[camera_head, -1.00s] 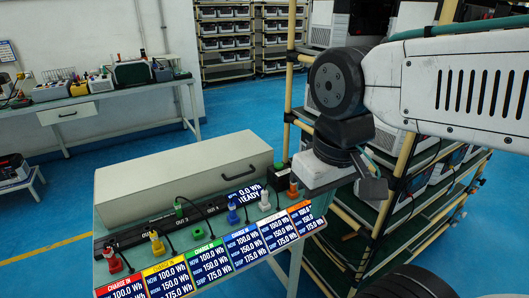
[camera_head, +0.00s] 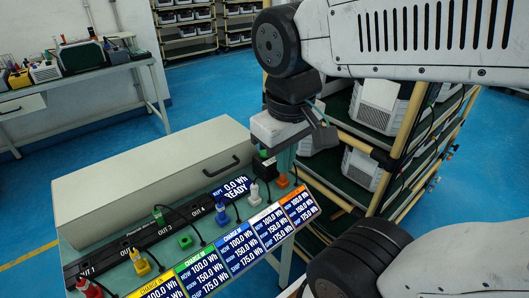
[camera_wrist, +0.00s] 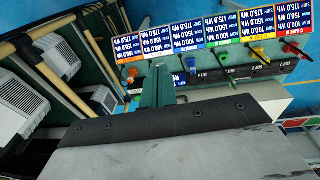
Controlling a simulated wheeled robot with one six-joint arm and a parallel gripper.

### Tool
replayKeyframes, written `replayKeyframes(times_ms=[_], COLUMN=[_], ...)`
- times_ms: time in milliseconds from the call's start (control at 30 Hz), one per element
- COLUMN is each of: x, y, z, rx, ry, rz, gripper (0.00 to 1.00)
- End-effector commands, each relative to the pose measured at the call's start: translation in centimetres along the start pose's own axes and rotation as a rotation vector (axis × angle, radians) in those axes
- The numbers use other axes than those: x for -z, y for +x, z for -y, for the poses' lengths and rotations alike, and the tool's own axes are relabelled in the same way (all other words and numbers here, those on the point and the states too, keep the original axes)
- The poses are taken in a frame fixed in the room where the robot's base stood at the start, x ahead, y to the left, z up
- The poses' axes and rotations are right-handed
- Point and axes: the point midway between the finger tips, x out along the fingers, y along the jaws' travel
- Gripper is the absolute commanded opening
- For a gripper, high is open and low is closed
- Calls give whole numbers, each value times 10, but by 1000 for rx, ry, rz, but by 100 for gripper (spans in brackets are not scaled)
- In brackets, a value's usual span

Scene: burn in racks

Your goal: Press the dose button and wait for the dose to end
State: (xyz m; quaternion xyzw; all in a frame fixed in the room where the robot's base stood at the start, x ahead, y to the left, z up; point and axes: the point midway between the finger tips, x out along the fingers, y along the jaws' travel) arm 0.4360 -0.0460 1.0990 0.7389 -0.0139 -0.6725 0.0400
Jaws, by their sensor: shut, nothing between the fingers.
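A long dosing bench has a small display (camera_head: 232,188) reading 0.0 Wh READY, with a black strip (camera_head: 130,245) marked OUT running left of it. A small black box with a green top (camera_head: 264,165) stands by the display's right end; I cannot tell for sure that it is the dose button. My gripper (camera_head: 284,165) is shut and empty, pointing down just right of that box. In the wrist view its teal fingers (camera_wrist: 158,84) reach toward the display (camera_wrist: 180,79), which they partly hide. I cannot tell whether the fingertips touch anything.
Coloured plugs, such as blue (camera_head: 222,213), green (camera_head: 185,241) and orange (camera_head: 282,180), stand along the bench front above charge panels (camera_head: 235,246). A large grey case (camera_head: 150,180) fills the back. A rack (camera_head: 405,145) with white units stands close on the right.

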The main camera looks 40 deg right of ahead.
Motion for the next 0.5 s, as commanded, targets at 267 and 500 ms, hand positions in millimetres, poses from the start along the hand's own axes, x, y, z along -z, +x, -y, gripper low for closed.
replayKeyframes(times_ms=[267,500], x=[89,179], y=[28,72], z=[-71,-121], rx=[-315,-545], ry=[-272,-608], rz=[135,253], gripper=[0,0])
